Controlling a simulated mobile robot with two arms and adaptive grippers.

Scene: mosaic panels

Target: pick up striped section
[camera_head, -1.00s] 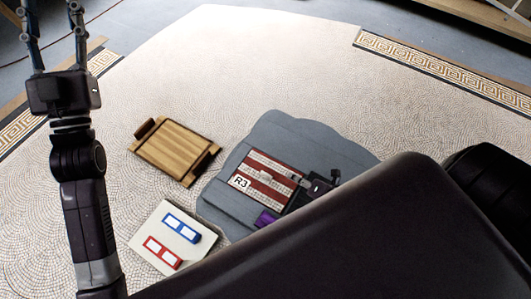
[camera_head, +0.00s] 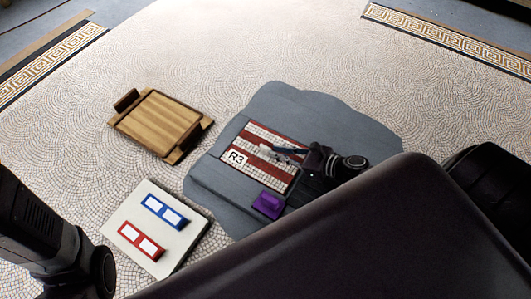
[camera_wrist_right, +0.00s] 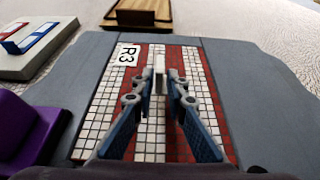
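The striped section is a red and white tiled panel (camera_head: 262,158) marked R3, lying on a grey mat. It also shows below the fingers in the right wrist view (camera_wrist_right: 178,150). My right gripper (camera_head: 275,151) is over the panel, pointing left. In the wrist view its two fingers (camera_wrist_right: 160,80) flank a pale upright piece (camera_wrist_right: 160,66) near the middle of the panel. Whether they touch this piece cannot be told. My left gripper is not in view; only dark left arm parts show at the lower left.
The grey mat (camera_head: 330,120) bears a purple block (camera_head: 268,204) beside the panel. A wooden tray (camera_head: 160,122) stands to the left. A pale board (camera_head: 180,236) holds a blue frame (camera_head: 164,211) and a red frame (camera_head: 141,241). The tiled floor behind is clear.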

